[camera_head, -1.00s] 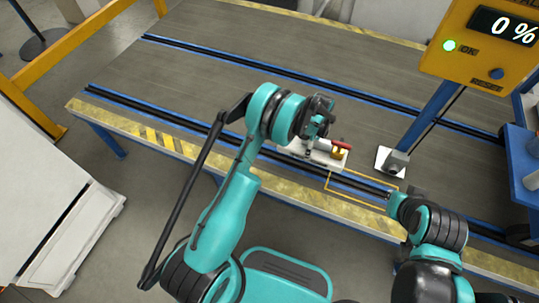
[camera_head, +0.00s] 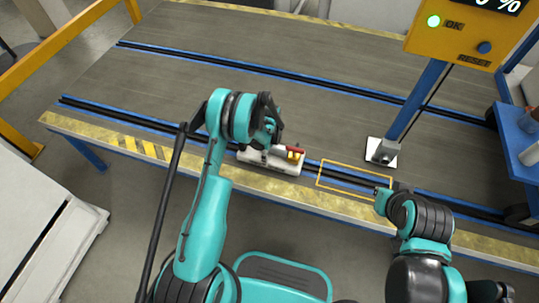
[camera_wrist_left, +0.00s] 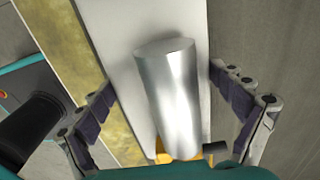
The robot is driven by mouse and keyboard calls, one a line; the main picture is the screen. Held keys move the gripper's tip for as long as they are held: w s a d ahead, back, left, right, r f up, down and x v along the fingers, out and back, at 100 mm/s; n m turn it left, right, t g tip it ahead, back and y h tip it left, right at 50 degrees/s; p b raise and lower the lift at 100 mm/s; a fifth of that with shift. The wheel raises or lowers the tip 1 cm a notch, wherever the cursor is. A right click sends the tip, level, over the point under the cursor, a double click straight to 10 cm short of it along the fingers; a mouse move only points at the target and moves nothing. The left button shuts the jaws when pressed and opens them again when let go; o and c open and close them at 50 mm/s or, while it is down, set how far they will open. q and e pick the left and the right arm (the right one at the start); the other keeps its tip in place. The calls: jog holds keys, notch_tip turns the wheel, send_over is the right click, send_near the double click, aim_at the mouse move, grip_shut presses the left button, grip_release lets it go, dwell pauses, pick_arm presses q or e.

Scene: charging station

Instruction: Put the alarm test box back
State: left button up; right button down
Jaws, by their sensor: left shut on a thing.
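The alarm test box (camera_head: 285,168) is a white flat box with red and yellow parts, at the near blue-edged rail, left of the yellow outlined rectangle (camera_head: 355,187) and apart from it. I cannot tell whether it touches the surface. My left gripper (camera_head: 268,143) is shut on it. In the left wrist view, the fingers (camera_wrist_left: 170,115) flank a silver cylinder (camera_wrist_left: 170,90) above the white box top (camera_wrist_left: 125,40). The grip contact is hidden. My right gripper (camera_head: 388,193) is by the outline's right end; its fingers are too small to read.
A yellow display box (camera_head: 465,40) with a green lamp stands on a blue post with a white foot (camera_head: 382,152), behind the outline. A blue shelf (camera_head: 518,150) is at the right. The grey conveyor surface (camera_head: 200,80) behind the box is clear.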

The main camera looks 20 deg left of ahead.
pick_arm(q)
jog(key=shift+f, duration=0.2)
jog(key=shift+f, duration=0.1)
jog(key=o, duration=1.2)
jog(key=shift+f, duration=0.1)
